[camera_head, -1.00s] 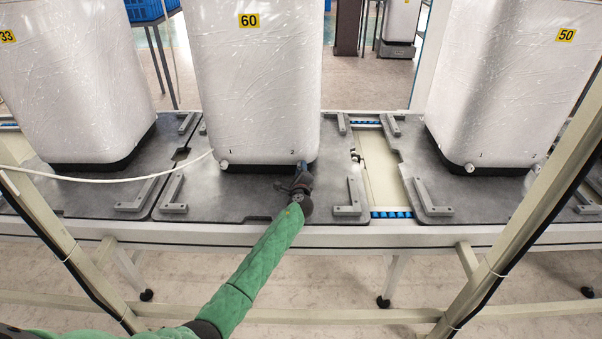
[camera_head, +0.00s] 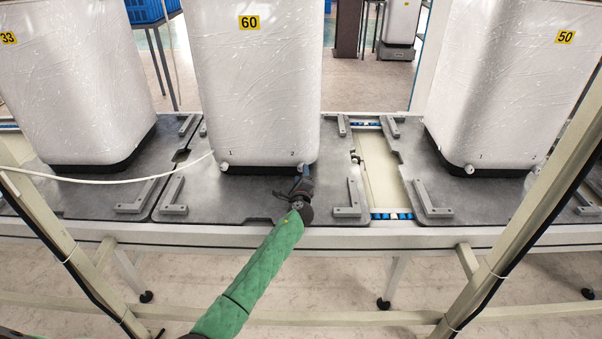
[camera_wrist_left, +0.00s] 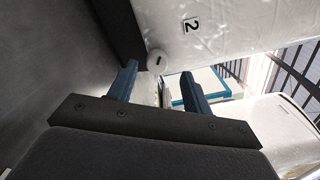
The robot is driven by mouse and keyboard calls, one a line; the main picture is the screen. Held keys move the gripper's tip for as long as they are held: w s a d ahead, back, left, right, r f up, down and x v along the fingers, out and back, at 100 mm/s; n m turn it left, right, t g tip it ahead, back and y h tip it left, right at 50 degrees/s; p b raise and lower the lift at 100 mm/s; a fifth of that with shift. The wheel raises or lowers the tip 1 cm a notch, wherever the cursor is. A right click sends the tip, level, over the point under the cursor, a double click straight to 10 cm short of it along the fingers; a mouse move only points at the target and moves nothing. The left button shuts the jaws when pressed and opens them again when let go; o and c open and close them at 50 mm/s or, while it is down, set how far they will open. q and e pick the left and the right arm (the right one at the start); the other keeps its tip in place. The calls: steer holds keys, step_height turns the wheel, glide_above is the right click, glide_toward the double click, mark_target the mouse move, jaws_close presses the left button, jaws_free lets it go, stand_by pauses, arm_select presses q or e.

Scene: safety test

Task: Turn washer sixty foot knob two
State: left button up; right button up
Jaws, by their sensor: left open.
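The white wrapped washer 60 (camera_head: 258,85) stands on a dark grey pallet, with digits 1 and 2 near its lower front edge. Foot knob two (camera_head: 313,168) is a small white round knob at the lower right front corner. It also shows in the left wrist view (camera_wrist_left: 157,61) beside the printed 2, with a dark slot in its face. My left gripper (camera_head: 304,173) is open just in front of it. In the left wrist view its two blue fingers (camera_wrist_left: 159,69) are spread, with the knob just beyond and between the tips. Contact cannot be told.
Foot knob one (camera_head: 224,167) is at the lower left corner, near a white hose (camera_head: 110,180). Washer 33 (camera_head: 70,90) stands left and washer 50 (camera_head: 505,90) right. Grey brackets (camera_head: 349,198) edge the pallet. Slanted frame posts (camera_head: 510,250) stand at both sides in front.

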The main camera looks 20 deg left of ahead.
arm_select(q)
steer(key=shift+v, duration=2.4)
arm_select(e)
steer(key=shift+w+a+f, duration=0.15)
steer(key=shift+a+f, duration=0.1)
steer(key=shift+a, duration=0.15)
steer(key=shift+d+f, duration=0.15)
